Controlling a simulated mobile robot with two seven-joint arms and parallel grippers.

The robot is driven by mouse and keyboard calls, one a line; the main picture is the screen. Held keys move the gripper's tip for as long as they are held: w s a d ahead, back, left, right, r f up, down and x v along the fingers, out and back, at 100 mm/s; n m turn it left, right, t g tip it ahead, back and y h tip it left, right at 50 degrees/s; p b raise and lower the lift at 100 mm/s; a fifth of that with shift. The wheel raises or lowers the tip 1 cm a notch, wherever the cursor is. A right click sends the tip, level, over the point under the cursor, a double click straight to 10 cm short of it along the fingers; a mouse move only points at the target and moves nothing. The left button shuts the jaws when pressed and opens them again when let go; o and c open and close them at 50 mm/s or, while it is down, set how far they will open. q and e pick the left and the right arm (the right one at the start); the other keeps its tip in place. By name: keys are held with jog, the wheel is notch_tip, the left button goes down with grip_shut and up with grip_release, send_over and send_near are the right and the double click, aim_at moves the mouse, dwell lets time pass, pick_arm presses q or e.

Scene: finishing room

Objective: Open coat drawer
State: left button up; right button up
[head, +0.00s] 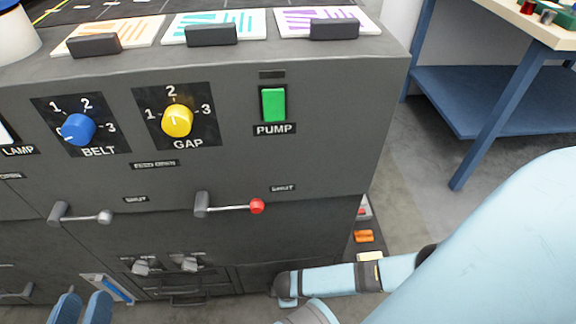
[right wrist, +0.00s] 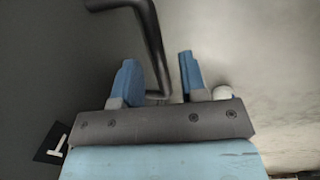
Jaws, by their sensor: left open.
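A dark grey machine front (head: 230,160) fills the head view; I cannot read a coat drawer label. Low on it are a dark bar handle (head: 186,300) and another handle at the far left (head: 14,292). My left gripper (head: 84,296) is open and empty at the bottom left, in front of the lower front. My right arm reaches low to the machine's right end; its fingers are not clear there. In the right wrist view my right gripper (right wrist: 157,60) is open, with a bent dark bar handle (right wrist: 152,40) between and beyond its fingers. Contact is unclear.
Above are a blue BELT knob (head: 78,129), a yellow GAP knob (head: 177,120) and a green PUMP switch (head: 273,104). Two levers, grey-tipped (head: 82,215) and red-tipped (head: 230,206), jut out.

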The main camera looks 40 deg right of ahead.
jog(key=shift+f, duration=0.1)
grip_shut()
dwell(0.3)
